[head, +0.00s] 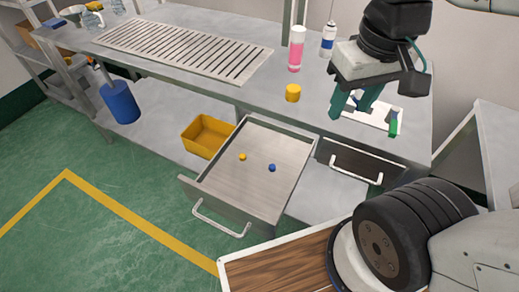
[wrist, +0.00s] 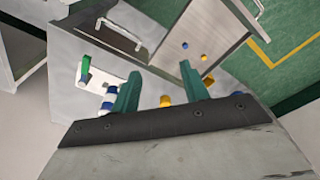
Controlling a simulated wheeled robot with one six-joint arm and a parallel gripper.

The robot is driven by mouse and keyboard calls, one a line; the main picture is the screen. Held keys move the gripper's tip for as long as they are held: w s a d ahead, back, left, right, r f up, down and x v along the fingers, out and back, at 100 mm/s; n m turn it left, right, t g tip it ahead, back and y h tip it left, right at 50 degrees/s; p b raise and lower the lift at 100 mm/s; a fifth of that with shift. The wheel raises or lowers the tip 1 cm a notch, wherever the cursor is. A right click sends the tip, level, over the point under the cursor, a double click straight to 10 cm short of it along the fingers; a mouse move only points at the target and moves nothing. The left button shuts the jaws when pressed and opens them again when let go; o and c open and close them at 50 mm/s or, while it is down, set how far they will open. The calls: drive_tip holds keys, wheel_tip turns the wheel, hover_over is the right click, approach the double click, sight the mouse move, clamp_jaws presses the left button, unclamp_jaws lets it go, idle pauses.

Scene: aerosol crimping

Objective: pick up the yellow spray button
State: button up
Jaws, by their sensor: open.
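The small yellow spray button (head: 242,156) lies on the floor of the open drawer (head: 225,180), left of a small blue button (head: 272,168). In the wrist view the yellow button (wrist: 204,58) and the blue button (wrist: 185,45) show inside the drawer at the upper right. My gripper (head: 348,113) has green fingers, spread apart and empty. It hangs above the right part of the bench, up and to the right of the drawer. In the wrist view my gripper (wrist: 160,70) points down, with the yellow button beyond the right fingertip, well apart from it.
A larger yellow cylinder (head: 293,93), a pink bottle (head: 296,50) and a white-and-blue spray can (head: 328,40) stand on the bench. A white plate with a green piece (head: 393,126) lies near my gripper. A yellow bin (head: 207,135) sits below, left of the drawer.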

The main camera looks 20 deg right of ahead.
drive_tip(key=w+a+f+n, duration=0.1)
drive_tip(key=w+a+f, duration=0.25)
drive_tip(key=w, duration=0.45)
drive_tip(key=n+g, duration=0.1)
drive_tip(key=n, duration=0.1)
hover_over(242, 156)
wheel_tip(242, 156, down, 19)
wheel_tip(242, 156, down, 9)
drive_tip(key=shift+d+f, duration=0.1)
clamp_jaws()
